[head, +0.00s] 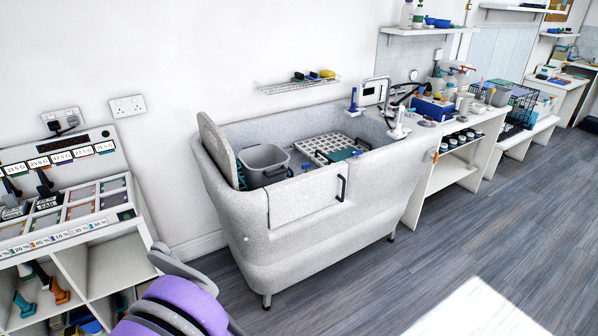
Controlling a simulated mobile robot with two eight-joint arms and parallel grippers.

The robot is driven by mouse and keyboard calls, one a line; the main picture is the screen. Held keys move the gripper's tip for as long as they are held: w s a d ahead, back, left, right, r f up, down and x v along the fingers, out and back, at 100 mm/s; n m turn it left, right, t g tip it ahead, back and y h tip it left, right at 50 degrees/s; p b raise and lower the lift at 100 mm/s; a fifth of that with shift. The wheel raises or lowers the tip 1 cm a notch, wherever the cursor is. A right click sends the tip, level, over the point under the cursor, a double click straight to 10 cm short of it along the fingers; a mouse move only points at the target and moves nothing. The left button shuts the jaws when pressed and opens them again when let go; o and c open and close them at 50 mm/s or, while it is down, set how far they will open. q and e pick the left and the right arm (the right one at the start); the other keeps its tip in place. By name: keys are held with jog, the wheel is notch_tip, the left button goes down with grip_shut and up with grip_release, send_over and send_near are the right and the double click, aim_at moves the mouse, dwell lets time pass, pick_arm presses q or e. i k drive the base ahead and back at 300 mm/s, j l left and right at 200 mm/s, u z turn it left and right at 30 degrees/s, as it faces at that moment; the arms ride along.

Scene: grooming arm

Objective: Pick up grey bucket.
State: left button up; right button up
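The grey bucket (264,168) stands upright inside the left end of the speckled grey grooming tub (300,216). Its open top faces up, and its lower front is partly hidden by the tub's front wall. Neither of my grippers is in view. A purple and grey part at the bottom left looks like part of my own arm, well short of the tub, with no fingers showing.
A white grid rack (326,148) lies in the tub right of the bucket. A tap (396,118) stands at the tub's right end. A shelf unit (78,240) with tools is at the left. Floor (400,280) in front of the tub is clear.

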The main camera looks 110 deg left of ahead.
aim_at(263, 166)
jog(key=k+u, duration=0.25)
jog(key=k+j+u, duration=0.1)
jog(key=k+u, duration=0.15)
jog(key=u, duration=1.85)
jog(key=i+j+u, duration=0.15)
jog(key=u, duration=0.3)
jog(key=i+j+u, duration=0.15)
jog(key=u, duration=0.3)
jog(key=i+j+u, duration=0.1)
jog(key=u, duration=0.3)
jog(key=i+j, duration=0.35)
jog(key=i, duration=0.2)
jog(key=i+z, duration=0.15)
jog(key=z, duration=0.25)
jog(key=i+z, duration=0.1)
jog(key=z, duration=0.3)
jog(key=i+j+z, duration=0.1)
jog(key=z, duration=0.3)
jog(key=i+j, duration=0.45)
jog(key=i, duration=0.15)
